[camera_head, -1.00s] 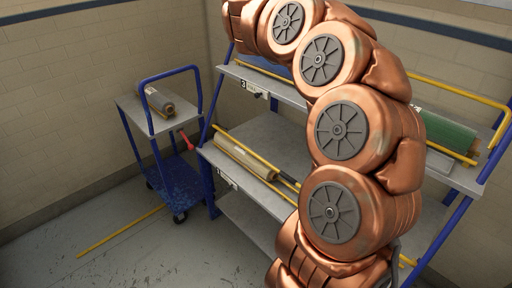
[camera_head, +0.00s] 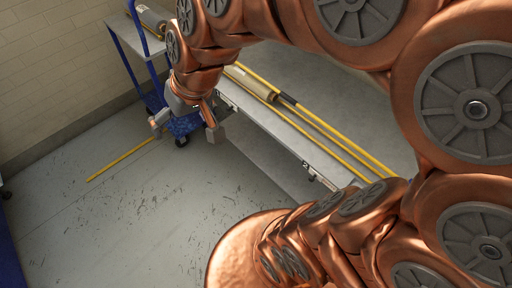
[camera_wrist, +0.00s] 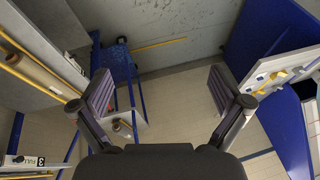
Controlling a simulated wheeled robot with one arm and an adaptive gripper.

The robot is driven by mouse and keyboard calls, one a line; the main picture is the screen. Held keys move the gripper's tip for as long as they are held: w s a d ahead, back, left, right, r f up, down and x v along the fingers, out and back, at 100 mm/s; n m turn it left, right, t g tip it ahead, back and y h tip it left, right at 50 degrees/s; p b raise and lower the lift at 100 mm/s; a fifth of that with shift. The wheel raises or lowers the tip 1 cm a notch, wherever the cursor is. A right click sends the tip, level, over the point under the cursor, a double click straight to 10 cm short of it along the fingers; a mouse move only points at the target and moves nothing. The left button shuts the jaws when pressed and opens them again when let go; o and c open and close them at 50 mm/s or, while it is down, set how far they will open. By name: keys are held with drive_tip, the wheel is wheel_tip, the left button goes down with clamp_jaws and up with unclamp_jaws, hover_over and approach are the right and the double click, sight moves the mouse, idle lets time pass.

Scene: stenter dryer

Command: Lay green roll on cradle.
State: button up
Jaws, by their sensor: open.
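The green roll is in neither current view. No cradle can be told for sure; a shelf rack (camera_head: 285,143) with yellow rails runs across the head view, and a beige roll (camera_head: 255,84) lies on it along the rails. The beige roll also shows at the left of the wrist view (camera_wrist: 38,68). My gripper (camera_head: 187,128) is open and empty, hanging in front of the rack's left end, with its fingers apart. In the wrist view its two fingers (camera_wrist: 161,92) frame floor, wall and a blue cart.
The blue cart (camera_head: 152,100) stands behind my gripper, with a grey roll (camera_head: 153,19) on top. A yellow bar (camera_head: 120,160) lies on the floor. Open floor (camera_head: 120,225) spreads at lower left. In the wrist view, a white panel with a yellow bar (camera_wrist: 280,75) is at right.

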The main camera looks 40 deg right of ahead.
drive_tip(key=s+d+f+g+h, duration=0.1)
drive_tip(key=s+d+f+g, duration=0.1)
drive_tip(key=s, duration=0.6)
drive_tip(key=s+d+f+g+h, duration=0.1)
drive_tip(key=s+d+f+g, duration=0.2)
drive_tip(key=s, duration=0.6)
drive_tip(key=shift+d+f+h, duration=0.3)
drive_tip(key=shift+d, duration=0.3)
drive_tip(key=shift+w+r, duration=0.1)
wheel_tip(320, 180, up, 6)
drive_tip(key=p, duration=0.5)
drive_tip(key=shift+f+p, duration=0.25)
drive_tip(key=shift+p, duration=0.15)
